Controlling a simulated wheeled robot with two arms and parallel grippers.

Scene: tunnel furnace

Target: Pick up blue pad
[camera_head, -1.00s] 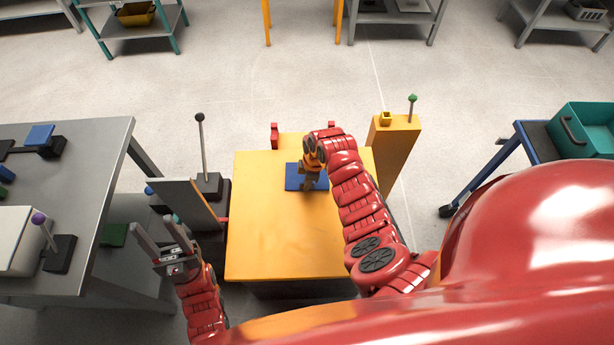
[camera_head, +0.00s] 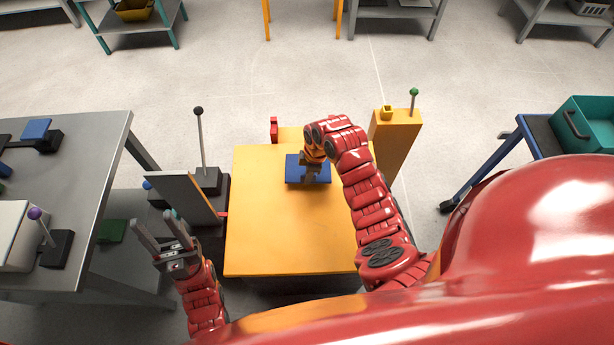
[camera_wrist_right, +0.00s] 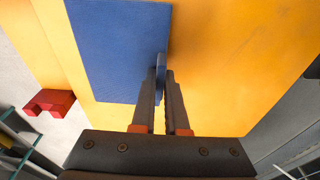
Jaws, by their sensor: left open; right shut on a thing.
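The blue pad (camera_head: 293,172) is a flat blue plate over the back middle of the yellow table (camera_head: 270,235). My right gripper (camera_head: 310,174) is above the pad. In the right wrist view the pad (camera_wrist_right: 115,45) fills the upper left, and my right gripper (camera_wrist_right: 166,80) is shut on a thin upright blue tab at the pad's edge. I cannot tell whether the pad touches the table or is slightly above it. My left gripper (camera_head: 156,222) is open and empty, left of the table.
A grey panel and a lever (camera_head: 200,140) stand left of the table. A yellow post (camera_head: 394,138) with a green-knobbed stick stands at its back right. A grey workbench (camera_head: 85,180) is at the left, and a teal bin (camera_head: 580,130) at the right. The table's front is clear.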

